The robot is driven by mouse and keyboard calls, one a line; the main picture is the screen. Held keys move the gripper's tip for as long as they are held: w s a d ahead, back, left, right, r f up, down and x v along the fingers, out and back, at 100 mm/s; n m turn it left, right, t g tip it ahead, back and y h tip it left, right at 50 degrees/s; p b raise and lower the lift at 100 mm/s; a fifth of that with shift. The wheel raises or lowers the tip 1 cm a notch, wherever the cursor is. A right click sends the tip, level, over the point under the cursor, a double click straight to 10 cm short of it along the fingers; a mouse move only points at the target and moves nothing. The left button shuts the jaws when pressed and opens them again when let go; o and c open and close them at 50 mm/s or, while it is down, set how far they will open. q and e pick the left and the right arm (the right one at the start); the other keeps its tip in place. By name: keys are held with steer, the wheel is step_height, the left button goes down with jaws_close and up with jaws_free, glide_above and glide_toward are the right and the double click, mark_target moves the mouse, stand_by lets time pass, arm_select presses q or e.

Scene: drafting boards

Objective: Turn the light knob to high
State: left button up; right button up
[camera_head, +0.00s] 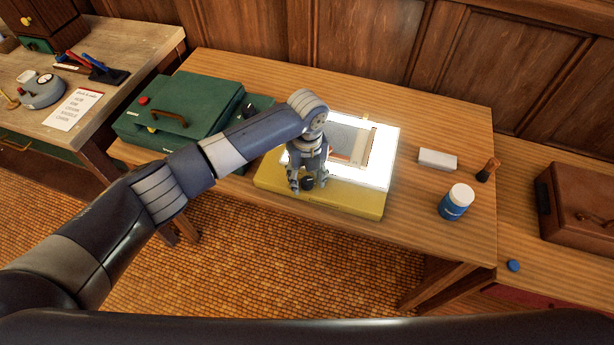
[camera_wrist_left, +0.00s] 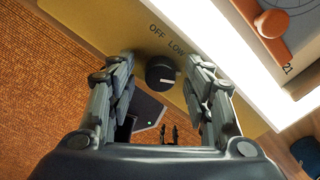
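A yellow light box (camera_head: 340,203) with a brightly lit white panel (camera_head: 378,172) stands on the wooden table. Its black knob (camera_head: 307,183) is on the front edge. In the left wrist view the knob (camera_wrist_left: 160,70) sits beside the printed words OFF and LOW. Any further label is hidden behind the right-hand finger. My left gripper (camera_wrist_left: 160,62) is open, its fingers on either side of the knob with a visible gap at each side. In the head view it (camera_head: 306,187) points down at the knob. My right gripper is not in view.
A green case (camera_head: 180,108) stands left on the table (camera_head: 440,125). A white block (camera_head: 437,159), a blue-and-white jar (camera_head: 456,202) and a small brown-handled item (camera_head: 488,169) stand right of the light box. A sheet with a drawing (camera_head: 350,142) lies on the panel.

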mark_target(307, 180)
arm_select(q)
steer(key=shift+r, duration=4)
